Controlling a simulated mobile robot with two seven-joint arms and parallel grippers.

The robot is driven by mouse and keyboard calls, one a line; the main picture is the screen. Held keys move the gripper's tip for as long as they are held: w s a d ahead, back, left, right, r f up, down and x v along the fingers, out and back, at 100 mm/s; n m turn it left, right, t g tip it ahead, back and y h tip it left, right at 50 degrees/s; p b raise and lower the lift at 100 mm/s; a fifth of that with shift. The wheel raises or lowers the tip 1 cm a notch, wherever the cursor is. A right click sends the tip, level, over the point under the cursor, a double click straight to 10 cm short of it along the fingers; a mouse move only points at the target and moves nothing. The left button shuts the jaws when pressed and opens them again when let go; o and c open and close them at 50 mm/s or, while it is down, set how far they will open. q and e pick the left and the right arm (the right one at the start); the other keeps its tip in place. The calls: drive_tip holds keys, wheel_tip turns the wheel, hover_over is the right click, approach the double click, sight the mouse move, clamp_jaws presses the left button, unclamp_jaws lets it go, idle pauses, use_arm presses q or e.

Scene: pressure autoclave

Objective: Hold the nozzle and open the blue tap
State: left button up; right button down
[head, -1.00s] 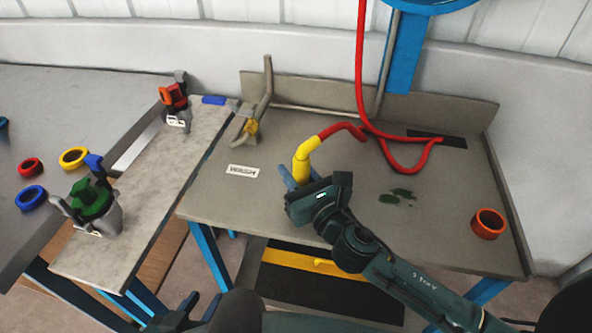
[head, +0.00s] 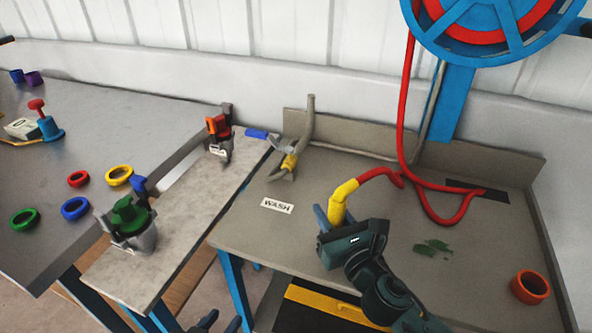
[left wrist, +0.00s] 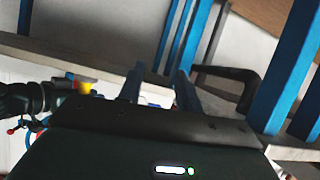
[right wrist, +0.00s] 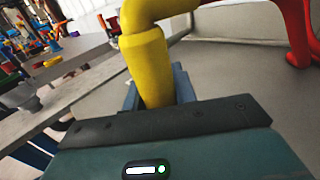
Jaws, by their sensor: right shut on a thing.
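The yellow nozzle (head: 342,200) is on the end of a red hose (head: 404,110). My right gripper (head: 332,222) is shut on the nozzle over the wash table; the right wrist view shows the yellow nozzle (right wrist: 150,65) between its fingers. The blue tap handle (head: 258,133) sticks out left from the grey bent pipe (head: 308,125) with a yellow band, at the table's back left. My left gripper (head: 222,319) shows only at the bottom edge of the head view, far from the tap. In the left wrist view its fingers (left wrist: 158,88) stand apart and empty.
A narrow bench (head: 175,240) left of the wash table (head: 340,160) carries a green-topped clamp (head: 130,225) and a red-orange one (head: 219,135). An orange ring (head: 530,286) lies at right. A blue hose reel (head: 490,25) hangs above. Coloured rings lie on the far-left table.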

sight(255, 136)
use_arm(q)
drive_tip(key=w+a+r+m+t+y, duration=0.2)
drive_tip(key=w+a+r+t, duration=0.15)
drive_tip(key=w+r, duration=0.55)
drive_tip(key=w+d+m, duration=0.1)
drive_tip(key=w+m, duration=0.1)
drive_tip(key=w, duration=0.2)
drive_tip(key=w+d+r+m+y, duration=0.1)
drive_tip(key=w+d+m, duration=0.1)
drive_tip(key=w+m, duration=0.1)
drive_tip(key=w+d+m, duration=0.2)
drive_tip(key=w, duration=0.4)
drive_tip(key=shift+d+r+m+t+y, duration=0.15)
drive_tip(key=shift+r+m+t+y, duration=0.15)
drive_tip(key=shift+r+m+t, duration=0.1)
drive_tip(key=w+d+r+m, duration=0.1)
drive_tip(key=w, duration=0.4)
drive_tip(key=w+d+r+m+t, duration=0.1)
drive_tip(key=w+r+m, duration=0.1)
drive_tip(key=w, duration=0.4)
drive_tip(key=w+d+r+m, duration=0.1)
drive_tip(key=w+r+m, duration=0.1)
drive_tip(key=w, duration=0.4)
drive_tip(key=shift+d+t+y, duration=0.15)
drive_tip(key=shift+t+y, duration=0.2)
drive_tip(key=shift+y, duration=0.05)
clamp_jaws()
